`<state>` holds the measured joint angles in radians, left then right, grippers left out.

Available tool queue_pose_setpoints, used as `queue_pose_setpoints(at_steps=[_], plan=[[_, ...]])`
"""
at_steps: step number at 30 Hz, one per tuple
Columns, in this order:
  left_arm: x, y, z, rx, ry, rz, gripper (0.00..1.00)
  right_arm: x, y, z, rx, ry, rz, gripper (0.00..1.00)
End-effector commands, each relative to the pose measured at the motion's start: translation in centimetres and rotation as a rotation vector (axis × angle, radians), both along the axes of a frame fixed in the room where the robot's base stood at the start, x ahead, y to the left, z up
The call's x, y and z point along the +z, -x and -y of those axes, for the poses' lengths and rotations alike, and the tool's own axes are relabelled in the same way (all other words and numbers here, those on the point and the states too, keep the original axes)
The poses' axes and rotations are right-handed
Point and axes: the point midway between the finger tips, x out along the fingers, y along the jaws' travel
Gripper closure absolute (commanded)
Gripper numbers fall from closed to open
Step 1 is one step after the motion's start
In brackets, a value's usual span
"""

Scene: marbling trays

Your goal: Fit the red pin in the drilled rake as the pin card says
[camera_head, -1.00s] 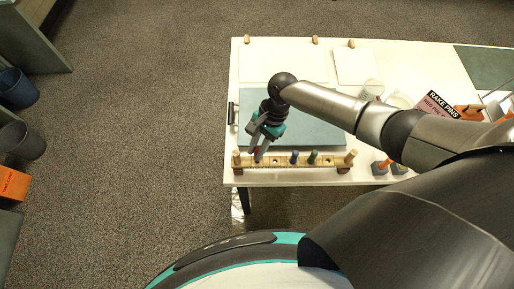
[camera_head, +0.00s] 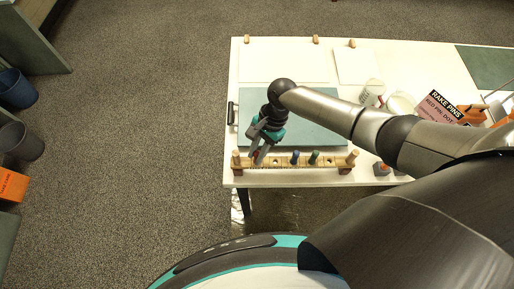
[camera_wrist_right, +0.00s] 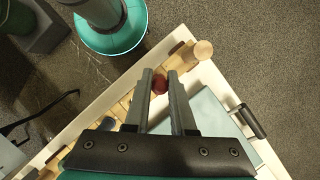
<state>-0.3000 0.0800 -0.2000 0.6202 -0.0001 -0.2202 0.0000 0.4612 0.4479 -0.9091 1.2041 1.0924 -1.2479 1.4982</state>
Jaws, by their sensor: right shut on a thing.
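The drilled rake (camera_head: 275,163) is a light wooden bar lying along the table's near edge. A blue pin (camera_head: 295,157) and a green pin (camera_head: 314,157) stand in it. My right gripper (camera_head: 257,159) is over the rake's left part, shut on the red pin. The red pin (camera_wrist_right: 159,84) shows between the fingertips in the right wrist view; its lower end is hidden, so I cannot tell whether it sits in a hole. The pin card (camera_head: 440,103) stands at the right; "RAKE PINS" and "RED PIN: DOT" are readable, with part covered by my arm. My left gripper is not seen.
Wooden end pegs (camera_head: 352,158) stand at the rake's ends. A grey-blue tray (camera_head: 320,132) lies behind the rake. A white cup (camera_head: 372,92) stands behind my arm.

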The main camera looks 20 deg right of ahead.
Motion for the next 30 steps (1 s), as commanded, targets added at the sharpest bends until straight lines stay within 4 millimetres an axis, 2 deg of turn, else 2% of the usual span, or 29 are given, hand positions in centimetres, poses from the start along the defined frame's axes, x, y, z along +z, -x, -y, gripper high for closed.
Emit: queue_pose_setpoints(at_steps=[6,7,15,25,30], plan=[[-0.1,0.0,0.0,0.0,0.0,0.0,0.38,-0.1,0.0,0.0,0.0,0.0,0.0,1.0],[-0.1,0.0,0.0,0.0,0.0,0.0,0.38,-0.1,0.0,0.0,0.0,0.0,0.0,0.74],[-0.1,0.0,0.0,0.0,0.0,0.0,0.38,-0.1,0.0,0.0,0.0,0.0,0.0,0.43],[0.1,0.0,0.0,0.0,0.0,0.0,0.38,0.3,-0.1,0.1,0.0,0.0,0.001,0.42],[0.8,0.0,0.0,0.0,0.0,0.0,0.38,2.5,-0.6,1.0,-0.001,0.001,0.003,0.42]])
